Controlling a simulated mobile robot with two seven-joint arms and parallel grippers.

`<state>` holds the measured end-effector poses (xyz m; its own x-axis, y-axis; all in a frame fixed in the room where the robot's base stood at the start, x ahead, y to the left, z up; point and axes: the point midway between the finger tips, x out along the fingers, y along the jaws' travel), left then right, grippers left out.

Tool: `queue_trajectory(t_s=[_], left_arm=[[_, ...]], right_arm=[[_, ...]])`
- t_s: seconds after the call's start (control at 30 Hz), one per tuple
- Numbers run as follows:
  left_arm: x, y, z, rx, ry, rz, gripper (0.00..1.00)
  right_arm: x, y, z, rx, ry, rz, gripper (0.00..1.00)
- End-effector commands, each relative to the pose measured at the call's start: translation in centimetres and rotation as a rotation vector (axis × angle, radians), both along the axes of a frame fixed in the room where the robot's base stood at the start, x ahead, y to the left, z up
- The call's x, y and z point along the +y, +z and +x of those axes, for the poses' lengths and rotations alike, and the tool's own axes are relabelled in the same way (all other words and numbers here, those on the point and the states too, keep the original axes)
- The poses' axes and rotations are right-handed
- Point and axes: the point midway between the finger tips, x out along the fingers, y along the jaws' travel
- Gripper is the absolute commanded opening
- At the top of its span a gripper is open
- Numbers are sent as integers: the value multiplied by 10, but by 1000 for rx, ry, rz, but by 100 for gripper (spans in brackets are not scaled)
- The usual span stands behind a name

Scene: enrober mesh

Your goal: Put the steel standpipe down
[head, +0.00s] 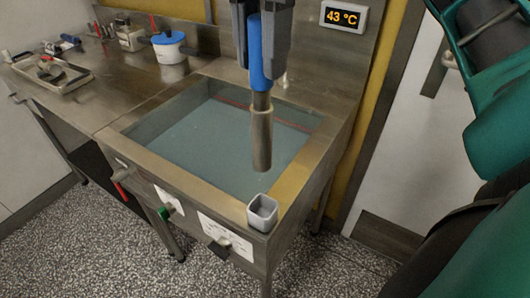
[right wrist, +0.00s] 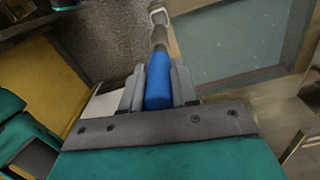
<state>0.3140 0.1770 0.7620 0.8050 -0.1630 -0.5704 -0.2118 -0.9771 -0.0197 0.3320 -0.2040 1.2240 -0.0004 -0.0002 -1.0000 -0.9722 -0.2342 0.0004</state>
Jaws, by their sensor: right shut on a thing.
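The steel standpipe (head: 261,138) hangs upright in the head view, with a blue grip (head: 256,60) at its top and a bare steel lower end. My right gripper (head: 262,45) is shut on the blue grip. The pipe appears in front of the water-filled sink basin (head: 137,129); its lower end looks clear of the rim. The right wrist view shows the blue grip (right wrist: 158,80) between the two fingers, with the steel part pointing away toward a small grey square cup. My left gripper is not in view.
The grey square cup (head: 262,213) stands on the basin's front right corner. A white tub with a blue lid (head: 169,46), a metal tray (head: 48,76) and small tools are on the steel counter at left. A display reading 43 °C (head: 343,16) is on the back wall.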

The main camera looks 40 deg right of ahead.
Motion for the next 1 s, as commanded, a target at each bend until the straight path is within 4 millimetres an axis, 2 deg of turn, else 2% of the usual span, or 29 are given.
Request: queue_trajectory(t_s=[0.03,0.2,0.33,0.67,0.9,1.0], left_arm=[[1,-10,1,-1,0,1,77],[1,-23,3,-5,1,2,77],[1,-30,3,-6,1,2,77],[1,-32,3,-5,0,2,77],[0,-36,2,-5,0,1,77],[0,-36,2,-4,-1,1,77]], right_arm=[[0,-20,0,5,0,1,0],[0,-61,-1,5,0,1,0],[0,-86,0,4,0,1,0],[0,-113,0,0,-3,0,0],[-1,-147,-1,2,-1,0,0],[0,-148,0,-2,-1,0,0]])
